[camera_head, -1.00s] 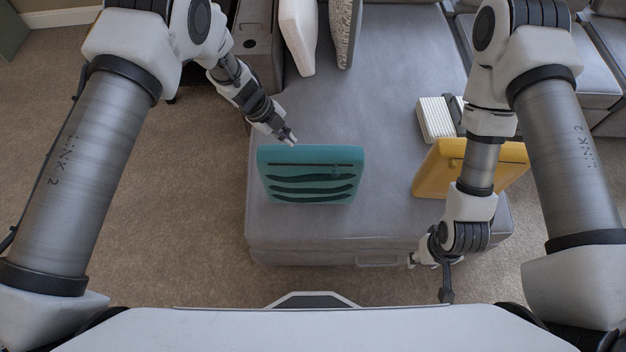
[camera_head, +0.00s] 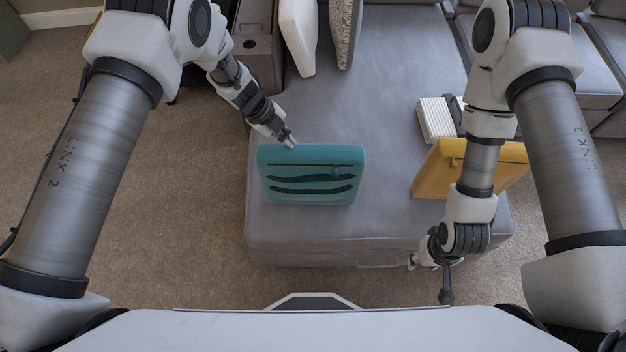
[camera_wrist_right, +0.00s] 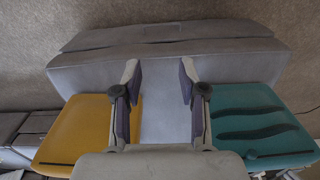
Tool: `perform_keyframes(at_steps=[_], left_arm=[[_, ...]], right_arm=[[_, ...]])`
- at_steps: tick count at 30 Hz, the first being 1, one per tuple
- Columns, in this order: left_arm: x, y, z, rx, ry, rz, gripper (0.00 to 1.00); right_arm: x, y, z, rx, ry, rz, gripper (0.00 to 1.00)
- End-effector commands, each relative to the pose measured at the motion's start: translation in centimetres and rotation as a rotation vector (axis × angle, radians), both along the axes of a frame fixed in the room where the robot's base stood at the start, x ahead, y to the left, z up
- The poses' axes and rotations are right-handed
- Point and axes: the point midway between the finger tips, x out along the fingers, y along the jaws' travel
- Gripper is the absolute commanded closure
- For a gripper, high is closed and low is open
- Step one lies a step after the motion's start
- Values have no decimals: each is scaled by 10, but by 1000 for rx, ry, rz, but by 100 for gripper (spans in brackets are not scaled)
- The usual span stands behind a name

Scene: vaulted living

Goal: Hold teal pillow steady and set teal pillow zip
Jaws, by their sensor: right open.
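The teal pillow (camera_head: 312,190) stands on the front of the grey sofa seat, dark wavy stripes on its face. Its zip (camera_head: 300,164) is a dark line near the top edge, with a small teal slider (camera_head: 338,169) toward the right end. My left gripper (camera_head: 290,142) is at the pillow's top edge, left of the middle; whether its fingers grip the fabric is too small to tell. My right gripper (camera_wrist_right: 160,78) is open and empty at the sofa's front edge. In the right wrist view the teal pillow (camera_wrist_right: 255,115) is on the right.
A yellow pillow (camera_head: 430,176) stands behind my right forearm, with a white ribbed object (camera_head: 435,118) behind it. Cream (camera_head: 297,35) and patterned (camera_head: 345,30) cushions are at the back. The grey seat (camera_head: 385,215) between the teal and yellow pillows is clear.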

Motion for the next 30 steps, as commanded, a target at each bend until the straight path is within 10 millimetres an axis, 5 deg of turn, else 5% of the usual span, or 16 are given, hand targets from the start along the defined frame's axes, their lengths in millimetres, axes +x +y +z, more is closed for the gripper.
perform_keyframes(at_steps=[13, 17, 20, 30], left_arm=[[-1, 0, -1, 1, 2, -1, 100], [-1, 0, -1, 1, 2, -1, 100], [-1, 0, -1, 1, 2, -1, 100], [-1, 0, -1, 1, 2, -1, 100]], right_arm=[[0, 0, 0, 0, 0, 0, 58], [-1, 3, 0, 12, 4, -7, 100], [4, 17, -2, 83, -5, 55, 100], [83, 93, 11, 524, -221, 664, 100]])
